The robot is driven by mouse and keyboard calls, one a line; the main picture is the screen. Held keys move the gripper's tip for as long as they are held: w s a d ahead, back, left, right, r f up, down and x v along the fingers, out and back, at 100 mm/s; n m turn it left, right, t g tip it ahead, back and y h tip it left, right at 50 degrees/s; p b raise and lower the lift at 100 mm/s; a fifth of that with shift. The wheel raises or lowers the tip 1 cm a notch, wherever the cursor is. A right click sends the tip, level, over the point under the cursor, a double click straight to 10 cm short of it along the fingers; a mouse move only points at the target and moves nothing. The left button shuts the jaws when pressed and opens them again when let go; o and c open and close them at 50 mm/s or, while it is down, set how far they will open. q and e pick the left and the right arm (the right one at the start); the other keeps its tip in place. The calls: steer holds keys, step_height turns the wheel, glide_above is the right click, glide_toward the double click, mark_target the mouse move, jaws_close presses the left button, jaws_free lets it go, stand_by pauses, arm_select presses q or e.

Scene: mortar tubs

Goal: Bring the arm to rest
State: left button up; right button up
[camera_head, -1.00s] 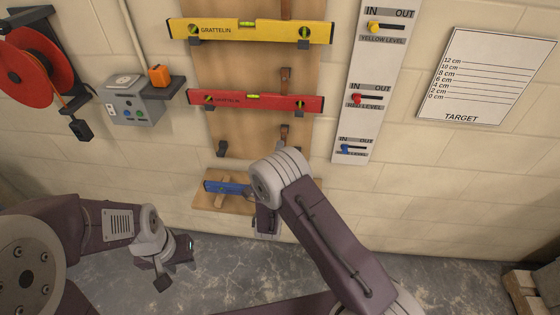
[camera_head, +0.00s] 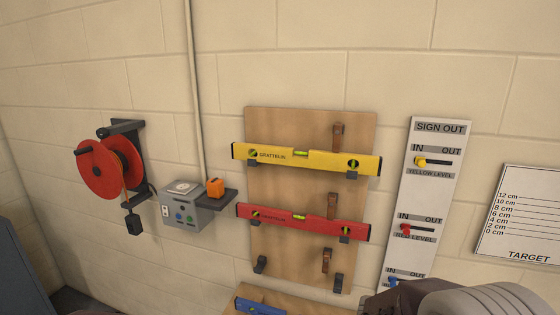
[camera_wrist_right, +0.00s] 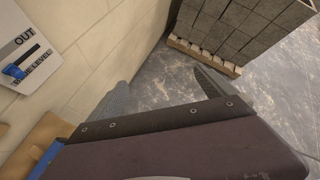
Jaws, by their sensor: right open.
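My right gripper (camera_wrist_right: 162,78) shows in the right wrist view with its two fingers apart and nothing between them. It points down toward the grey floor. In the head view only a part of my right arm (camera_head: 480,298) shows at the bottom right edge. My left arm and gripper are outside both present views. The blue level (camera_head: 262,306) sits low at the bottom edge of the head view, partly cut off. A piece of it also shows in the lower left of the right wrist view (camera_wrist_right: 46,160), apart from the fingers.
A wooden board (camera_head: 312,188) holds the yellow level (camera_head: 305,158) and red level (camera_head: 302,222). Beside it hangs a sign-out panel (camera_head: 421,195). A target sheet (camera_head: 520,215), grey box (camera_head: 185,210) and red reel (camera_head: 103,168) are on the wall. Stacked blocks (camera_wrist_right: 245,30) stand on a pallet.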

steer(key=s+a+f+m+g+y, duration=0.1)
steer(key=s+a+f+m+y, duration=0.3)
steer(key=s+a+m, duration=0.15)
steer(key=w+a+f+m+t+y, duration=0.1)
steer(key=a+f+m+y, duration=0.1)
steer(key=a+m, duration=0.4)
steer(key=w+a+f+m+t+y, duration=0.1)
steer(key=a+f+m+y, duration=0.1)
steer(key=a+m+y, duration=0.2)
steer(key=a+m, duration=0.3)
steer(key=m, duration=0.5)
steer(key=shift+w+y, duration=0.3)
steer(key=shift+w, duration=0.1)
